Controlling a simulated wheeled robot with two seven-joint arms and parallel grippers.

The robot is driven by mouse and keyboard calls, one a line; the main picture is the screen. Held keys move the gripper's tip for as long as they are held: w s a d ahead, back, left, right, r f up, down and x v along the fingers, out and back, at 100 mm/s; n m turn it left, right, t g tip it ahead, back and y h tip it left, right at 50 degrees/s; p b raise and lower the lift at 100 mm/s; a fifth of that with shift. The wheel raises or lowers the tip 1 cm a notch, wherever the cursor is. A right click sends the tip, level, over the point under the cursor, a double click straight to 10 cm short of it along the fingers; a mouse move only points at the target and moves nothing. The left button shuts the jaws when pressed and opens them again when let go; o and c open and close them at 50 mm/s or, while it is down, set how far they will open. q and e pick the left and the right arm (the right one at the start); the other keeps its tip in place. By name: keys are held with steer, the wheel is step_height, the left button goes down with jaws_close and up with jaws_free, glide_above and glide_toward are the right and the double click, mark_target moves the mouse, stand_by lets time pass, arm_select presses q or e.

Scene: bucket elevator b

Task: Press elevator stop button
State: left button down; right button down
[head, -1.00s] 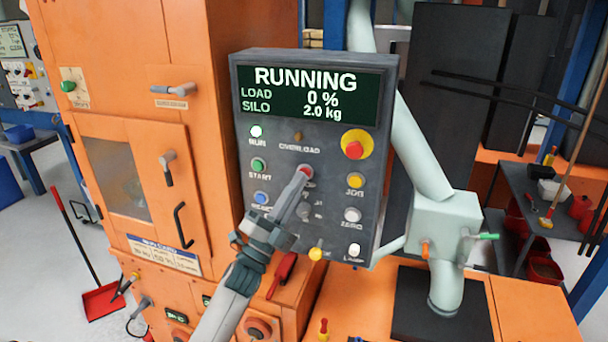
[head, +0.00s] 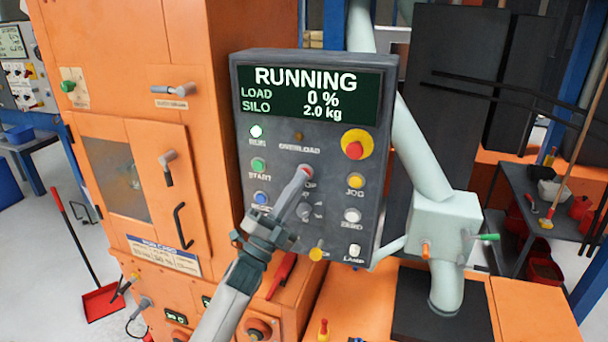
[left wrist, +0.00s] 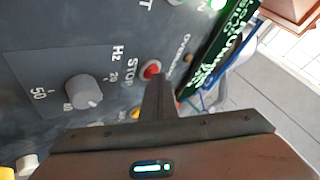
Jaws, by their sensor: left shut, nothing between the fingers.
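A grey control panel (head: 325,225) carries a screen (head: 312,95) reading RUNNING, load 0 %, silo 2.0 kg. The small red stop button (head: 306,169) sits below OVERLOAD, mostly covered by my gripper in the head view. In the left wrist view the red stop button (left wrist: 151,69) shows beside the word STOP. My left gripper (head: 302,177) is shut and empty, its fingertips right at the stop button. It also shows in the left wrist view (left wrist: 157,82). I cannot tell whether the tips touch the button. My right gripper is not in view.
Around it on the panel are a green start button (head: 258,165), a blue button (head: 261,198), a yellow jog button (head: 356,181) and a large red emergency button (head: 355,149). The frequency knob (left wrist: 84,91) is close by. A pale pipe (head: 412,150) runs right of the panel.

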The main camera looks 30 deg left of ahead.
arm_select(q)
steer(key=shift+s, duration=0.1)
steer(key=shift+s+d, duration=0.2)
steer(key=shift+s, duration=0.5)
steer(key=shift+s+h, duration=0.1)
steer(key=shift+h, duration=0.2)
steer(key=s, duration=0.2)
steer(key=s+d+p, duration=0.1)
steer(key=s, duration=0.1)
steer(key=shift+s+d, duration=0.1)
steer(key=shift+s, duration=0.25)
stand_by(0.6)
